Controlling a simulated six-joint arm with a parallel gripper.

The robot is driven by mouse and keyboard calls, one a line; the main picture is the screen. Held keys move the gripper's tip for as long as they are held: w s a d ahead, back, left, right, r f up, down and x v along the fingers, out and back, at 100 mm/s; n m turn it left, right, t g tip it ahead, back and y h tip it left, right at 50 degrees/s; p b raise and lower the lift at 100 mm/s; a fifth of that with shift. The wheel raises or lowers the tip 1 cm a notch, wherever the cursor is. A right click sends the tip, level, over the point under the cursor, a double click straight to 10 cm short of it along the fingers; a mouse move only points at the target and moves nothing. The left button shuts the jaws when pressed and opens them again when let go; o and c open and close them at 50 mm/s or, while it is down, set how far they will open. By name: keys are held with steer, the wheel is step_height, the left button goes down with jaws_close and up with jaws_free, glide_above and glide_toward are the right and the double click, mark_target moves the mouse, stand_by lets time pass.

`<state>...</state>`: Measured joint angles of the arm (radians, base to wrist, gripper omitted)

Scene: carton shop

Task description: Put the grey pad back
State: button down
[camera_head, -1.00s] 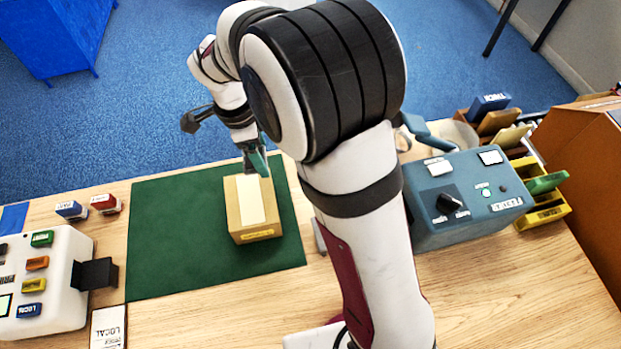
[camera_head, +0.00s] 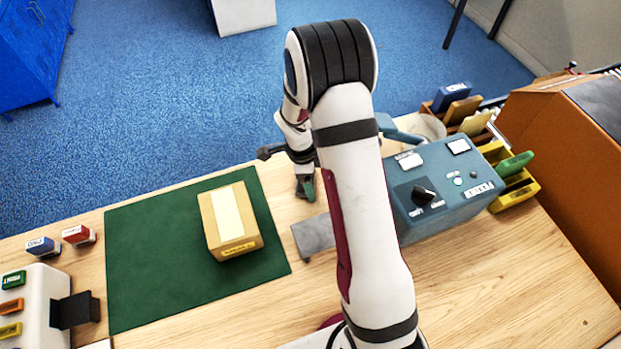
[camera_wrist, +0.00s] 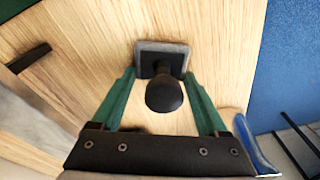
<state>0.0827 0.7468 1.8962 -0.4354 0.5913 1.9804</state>
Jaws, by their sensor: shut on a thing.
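The grey pad (camera_wrist: 146,47) is a square grey block with a round black knob (camera_wrist: 164,94) on it. In the wrist view it sits between the green fingertips of my gripper (camera_wrist: 160,74), which is shut on it. Wood shows around it; whether it touches the table I cannot tell. In the head view my gripper (camera_head: 305,188) is low over the bare wood right of the green mat (camera_head: 140,290), and the pad is hardly visible there.
A cardboard box (camera_head: 212,220) with a pale top strip stands on the mat. A flat grey plate (camera_head: 315,235) lies on the wood nearer the camera. A blue-grey control box (camera_head: 440,190) with a black knob stands right of my arm. Two stamps (camera_head: 78,236) are at the left.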

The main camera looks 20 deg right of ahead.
jaws_free()
steer(key=r, duration=0.3)
steer(key=a+r, duration=0.1)
steer(key=r, duration=0.7)
steer(key=shift+w+a+r, duration=0.1)
steer(key=shift+a+r, duration=0.05)
steer(key=shift+a, duration=0.15)
steer(key=s+a+r+n+y, duration=0.1)
steer(key=s+a+r+n, duration=0.1)
steer(key=s+n, duration=0.3)
steer(key=s+a+r+n+y, duration=0.1)
steer(key=s+a+r+n, duration=0.2)
steer(key=s, duration=0.9)
steer(key=s+a+r+n+y, duration=0.1)
steer(key=s+a+r+n, duration=0.2)
steer(key=s+r+n, duration=0.2)
steer(key=s+n, duration=0.3)
steer(key=n, duration=0.1)
steer(key=shift+s, duration=0.35)
steer(key=shift+a, duration=0.1)
